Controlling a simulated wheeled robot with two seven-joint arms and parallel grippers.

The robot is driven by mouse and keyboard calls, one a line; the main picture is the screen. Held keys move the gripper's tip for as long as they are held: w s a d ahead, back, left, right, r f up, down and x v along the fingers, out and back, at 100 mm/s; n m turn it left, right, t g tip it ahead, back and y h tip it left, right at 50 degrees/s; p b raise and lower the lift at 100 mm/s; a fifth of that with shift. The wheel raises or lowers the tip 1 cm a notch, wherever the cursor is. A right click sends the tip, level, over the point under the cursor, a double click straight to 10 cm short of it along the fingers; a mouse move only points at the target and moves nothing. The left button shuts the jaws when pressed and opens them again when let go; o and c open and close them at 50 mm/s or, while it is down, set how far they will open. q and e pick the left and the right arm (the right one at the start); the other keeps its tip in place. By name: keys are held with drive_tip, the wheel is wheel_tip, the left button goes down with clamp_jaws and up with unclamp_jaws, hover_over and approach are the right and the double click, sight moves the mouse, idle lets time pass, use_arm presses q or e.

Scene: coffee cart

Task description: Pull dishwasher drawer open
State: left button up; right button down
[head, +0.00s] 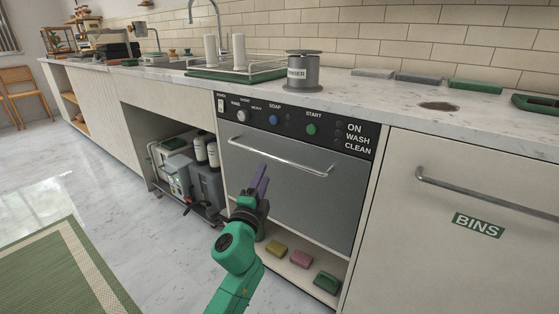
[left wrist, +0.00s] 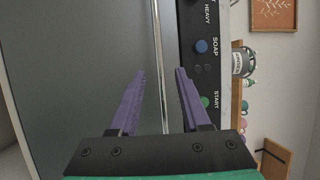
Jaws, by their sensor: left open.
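The dishwasher (head: 300,183) is a dark grey front under the counter, with a silver bar handle (head: 280,156) across its top. Its front looks closed, flush with the cabinets. My left gripper (head: 261,178) has purple fingers and is in front of the dishwasher, below the left part of the handle in the head view. In the left wrist view the gripper (left wrist: 160,95) is open and empty. The handle (left wrist: 160,60) there runs lengthwise between the two fingers in the picture; I cannot tell whether it is within their reach. My right gripper is not in view.
The control panel (head: 290,125) with buttons sits above the handle. Several sponges (head: 301,259) lie on the shelf below. The bins front (head: 470,190) with its own handle is at right. A dish rack (head: 235,72) and a rinser (head: 302,72) stand on the counter.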

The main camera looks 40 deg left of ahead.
sight(272, 156)
use_arm(q)
drive_tip(key=x, duration=0.9)
drive_tip(key=shift+w+a, duration=0.25)
drive_tip(key=shift+w, duration=0.1)
clamp_jaws()
idle(0.7)
